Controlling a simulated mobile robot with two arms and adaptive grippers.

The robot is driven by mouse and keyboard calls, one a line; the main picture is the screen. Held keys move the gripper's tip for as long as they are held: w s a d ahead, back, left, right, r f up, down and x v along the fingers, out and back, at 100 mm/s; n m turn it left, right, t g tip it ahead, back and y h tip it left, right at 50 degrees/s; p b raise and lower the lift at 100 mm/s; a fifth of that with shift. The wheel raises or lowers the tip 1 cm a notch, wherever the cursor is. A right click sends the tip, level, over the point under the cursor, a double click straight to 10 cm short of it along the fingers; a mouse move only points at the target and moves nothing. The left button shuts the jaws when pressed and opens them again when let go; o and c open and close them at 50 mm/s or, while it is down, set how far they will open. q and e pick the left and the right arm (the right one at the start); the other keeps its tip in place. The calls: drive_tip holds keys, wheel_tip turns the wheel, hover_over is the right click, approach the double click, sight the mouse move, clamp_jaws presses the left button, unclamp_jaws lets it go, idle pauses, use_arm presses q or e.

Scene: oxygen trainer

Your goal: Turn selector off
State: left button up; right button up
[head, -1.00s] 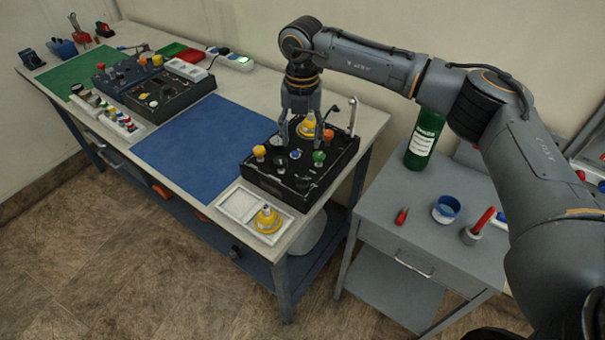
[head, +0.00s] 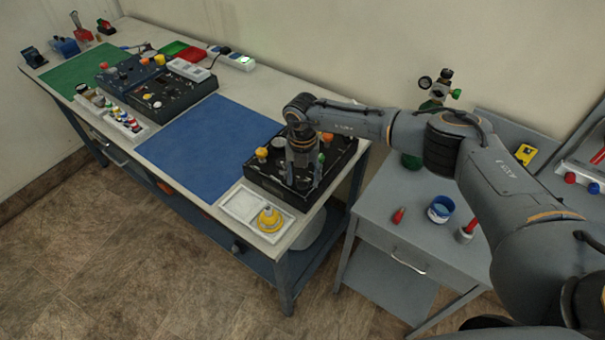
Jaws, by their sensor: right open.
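The black trainer panel (head: 262,182) sits at the right end of the long bench. An orange-yellow knob (head: 262,154) stands on its left part, and an orange knob (head: 327,138) shows at its back right. My right gripper (head: 302,182) points down over the middle of the panel, low and close to its face. It is open. The gripper and wrist hide most of the panel's controls, so I cannot make out the selector or whether a finger touches it. My left gripper is not in view.
A white tray (head: 238,206) with a yellow cone-shaped part (head: 269,219) stands in front of the panel. The blue mat (head: 200,143) to the left is clear. A grey side cart (head: 375,222) holds a green bottle (head: 411,161), a blue-and-white cup (head: 441,209) and red items.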

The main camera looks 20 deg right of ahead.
clamp_jaws()
idle(0.3)
